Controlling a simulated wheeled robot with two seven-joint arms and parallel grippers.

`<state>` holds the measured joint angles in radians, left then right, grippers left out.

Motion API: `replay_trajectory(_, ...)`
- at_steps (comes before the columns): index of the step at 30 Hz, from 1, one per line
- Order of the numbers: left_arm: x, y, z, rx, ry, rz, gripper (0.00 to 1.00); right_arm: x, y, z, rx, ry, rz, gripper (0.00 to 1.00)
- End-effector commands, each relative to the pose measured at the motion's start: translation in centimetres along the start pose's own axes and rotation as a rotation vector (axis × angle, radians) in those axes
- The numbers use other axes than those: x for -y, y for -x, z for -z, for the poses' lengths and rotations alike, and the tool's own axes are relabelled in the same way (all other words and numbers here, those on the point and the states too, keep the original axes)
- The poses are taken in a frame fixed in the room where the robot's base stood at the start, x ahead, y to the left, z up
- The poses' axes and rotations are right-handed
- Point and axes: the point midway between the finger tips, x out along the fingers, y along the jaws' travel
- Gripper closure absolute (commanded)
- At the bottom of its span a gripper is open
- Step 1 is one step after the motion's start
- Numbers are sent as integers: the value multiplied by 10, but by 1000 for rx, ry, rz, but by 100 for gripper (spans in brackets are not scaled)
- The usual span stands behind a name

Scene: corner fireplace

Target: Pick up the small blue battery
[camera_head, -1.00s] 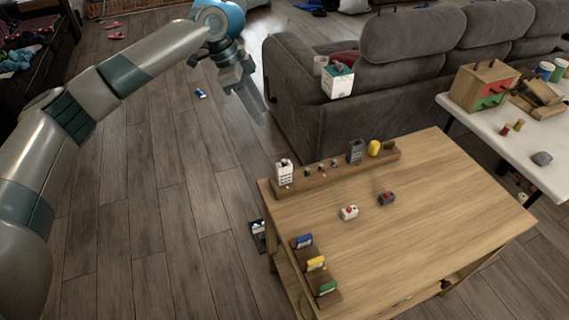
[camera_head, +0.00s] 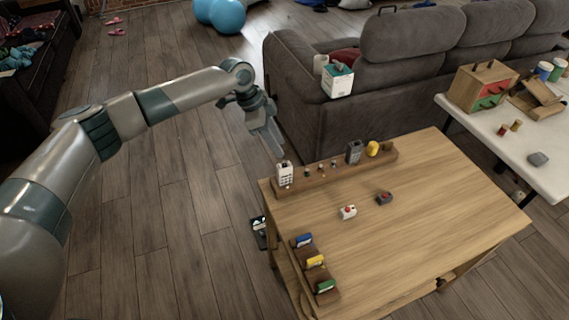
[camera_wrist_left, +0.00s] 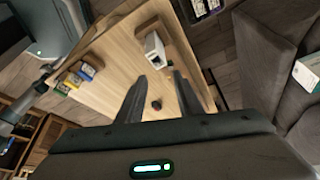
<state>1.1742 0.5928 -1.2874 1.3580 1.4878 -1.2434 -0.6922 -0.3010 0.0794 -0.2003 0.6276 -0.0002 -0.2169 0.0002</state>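A small blue block (camera_head: 304,240) stands in a slotted wooden holder (camera_head: 331,298) at the table's left front corner, beside a yellow block (camera_head: 316,261) and a green block (camera_head: 326,286). Which thing is the small blue battery is not certain. Several tiny items (camera_head: 321,168) on the long wooden rack (camera_head: 345,175) are too small to identify. My left gripper (camera_head: 275,145) is above the table's back left corner, near the white keypad device (camera_head: 285,174). In the wrist view its fingers (camera_wrist_left: 160,88) are apart and empty. My right gripper is out of view.
The wooden table (camera_head: 430,210) has much bare top. On it are a white box with a red button (camera_head: 348,212) and a dark one (camera_head: 384,198). A grey sofa (camera_head: 400,85) stands behind; a white table (camera_head: 525,165) is at right.

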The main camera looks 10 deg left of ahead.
Motion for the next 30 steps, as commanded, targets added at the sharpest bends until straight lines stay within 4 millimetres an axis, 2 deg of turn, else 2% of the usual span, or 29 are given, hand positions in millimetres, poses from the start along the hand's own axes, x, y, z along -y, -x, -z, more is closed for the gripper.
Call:
replay_trajectory(17, -2, -12, -1, 1, 0, -1, 67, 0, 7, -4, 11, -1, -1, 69)
replay_trajectory(24, -6, -38, -8, 2, 1, -2, 67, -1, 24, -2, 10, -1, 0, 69)
replay_trajectory(30, -6, -57, -8, 0, 2, 0, 67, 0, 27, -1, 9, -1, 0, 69)
